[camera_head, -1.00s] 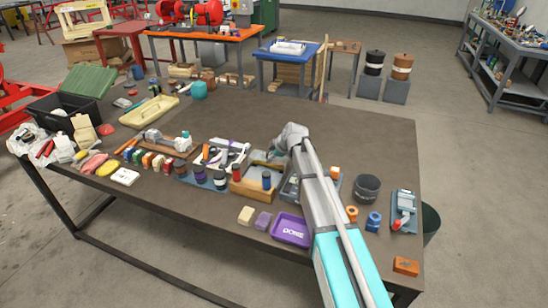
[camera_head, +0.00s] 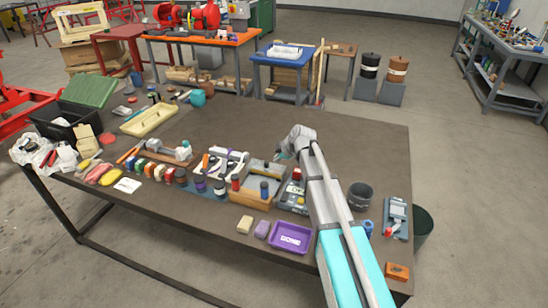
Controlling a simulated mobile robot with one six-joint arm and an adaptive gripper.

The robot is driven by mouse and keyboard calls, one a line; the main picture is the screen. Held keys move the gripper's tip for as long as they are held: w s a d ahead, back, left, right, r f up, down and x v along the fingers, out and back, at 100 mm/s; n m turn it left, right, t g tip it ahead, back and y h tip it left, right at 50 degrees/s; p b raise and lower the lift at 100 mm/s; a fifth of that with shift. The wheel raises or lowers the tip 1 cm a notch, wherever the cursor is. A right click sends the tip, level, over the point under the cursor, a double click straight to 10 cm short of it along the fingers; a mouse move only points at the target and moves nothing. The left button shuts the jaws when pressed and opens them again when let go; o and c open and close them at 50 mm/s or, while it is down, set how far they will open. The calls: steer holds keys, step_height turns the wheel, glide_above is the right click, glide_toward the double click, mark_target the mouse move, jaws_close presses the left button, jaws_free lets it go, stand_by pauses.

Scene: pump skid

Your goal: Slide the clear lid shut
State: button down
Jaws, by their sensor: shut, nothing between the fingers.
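My gripper (camera_head: 280,155) is small and partly hidden by my wrist at the middle of the table. It looks shut and empty. It is above or just behind a grey open-looking box (camera_head: 262,169); I cannot tell whether they touch. A grey panel-like unit (camera_head: 292,200) with red and yellow-green parts lies nearer, just left of my forearm. No clear lid can be made out with certainty at this size, so its position cannot be told.
A wooden block with bottles (camera_head: 249,199), a purple tray (camera_head: 291,239) and small blocks (camera_head: 245,224) lie in front. The table (camera_head: 350,145) is bare behind my gripper.

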steer(key=shift+p+v, duration=0.7)
steer(key=shift+v, duration=0.55)
steer(key=s+d+f+m+g+h, duration=0.1)
steer(key=s+d+m, duration=0.4)
steer(key=s, duration=0.4)
steer(key=s+d+f+m+g+h, duration=0.1)
steer(key=s+d+m, duration=0.4)
steer(key=s, duration=0.5)
steer(key=s+d+f+m+g+h, duration=0.1)
steer(key=s+d+m+g+h, duration=0.2)
steer(key=s+d+m, duration=0.2)
steer(key=shift+s+f+m, duration=0.15)
steer(key=shift+s+m, duration=0.45)
steer(key=shift+s, duration=0.55)
steer(key=shift+s+f+m, duration=0.2)
steer(key=shift+s+m, duration=0.4)
steer(key=shift+s, duration=0.55)
steer(key=shift+s+d+m, duration=0.3)
steer(key=shift+s+m, duration=0.1)
steer(key=shift+s, duration=0.05)
